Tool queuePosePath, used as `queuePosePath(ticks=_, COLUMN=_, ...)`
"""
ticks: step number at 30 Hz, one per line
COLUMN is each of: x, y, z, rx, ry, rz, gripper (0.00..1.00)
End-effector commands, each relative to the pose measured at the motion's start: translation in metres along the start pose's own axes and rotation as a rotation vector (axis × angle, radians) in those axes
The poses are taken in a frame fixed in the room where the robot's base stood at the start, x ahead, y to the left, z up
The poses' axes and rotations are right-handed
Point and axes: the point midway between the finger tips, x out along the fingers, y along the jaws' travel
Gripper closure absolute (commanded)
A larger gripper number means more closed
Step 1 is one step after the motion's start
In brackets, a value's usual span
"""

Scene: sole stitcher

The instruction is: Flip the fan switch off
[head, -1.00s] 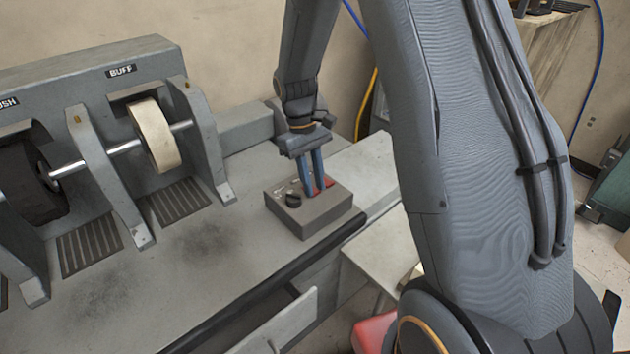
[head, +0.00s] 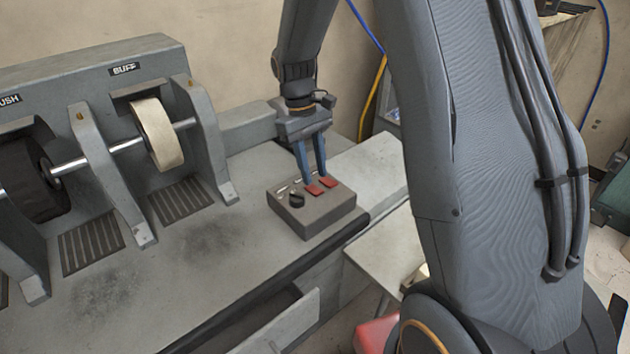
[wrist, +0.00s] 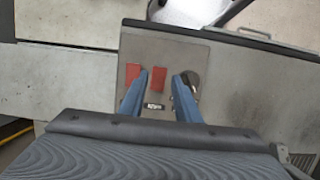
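A grey control box (head: 325,219) sits on the bench near its front edge, with a black knob (head: 296,199) and two red rocker switches, one nearer the knob (head: 314,189) and one farther right (head: 329,181). In the wrist view the red switches (wrist: 158,79) and (wrist: 132,73) and the knob (wrist: 192,82) show on the box top. A small label lies beside the switches; I cannot read which is the fan switch. My gripper (head: 315,180) points down over the box, its blue fingers apart and empty. Its fingertips (wrist: 160,75) lie either side of the switch nearer the knob; contact is unclear.
A machine with a white buff wheel (head: 157,134) and a dark brush wheel (head: 22,178) stands left of the box. Slotted grilles (head: 181,201) lie below the wheels. An open drawer (head: 290,325) sticks out below the bench's front edge. The bench between is clear.

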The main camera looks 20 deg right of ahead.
Motion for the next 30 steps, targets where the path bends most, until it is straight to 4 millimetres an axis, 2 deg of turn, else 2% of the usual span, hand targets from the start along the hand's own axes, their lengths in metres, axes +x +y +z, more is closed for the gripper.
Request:
queuePosePath(ticks=4, x=-0.023, y=0.0, z=-0.002, rx=-0.001, ry=0.003, rz=0.001, gripper=0.7)
queuePosePath(ticks=10, x=-0.039, y=-0.001, z=0.0, rx=-0.002, ry=-0.001, rz=0.0, gripper=0.7)
queuePosePath(ticks=25, x=-0.041, y=-0.001, z=0.0, rx=-0.001, ry=-0.001, rz=0.0, gripper=0.7)
queuePosePath(ticks=30, x=-0.036, y=-0.011, z=0.022, rx=0.046, ry=0.048, rz=-0.002, gripper=0.7)
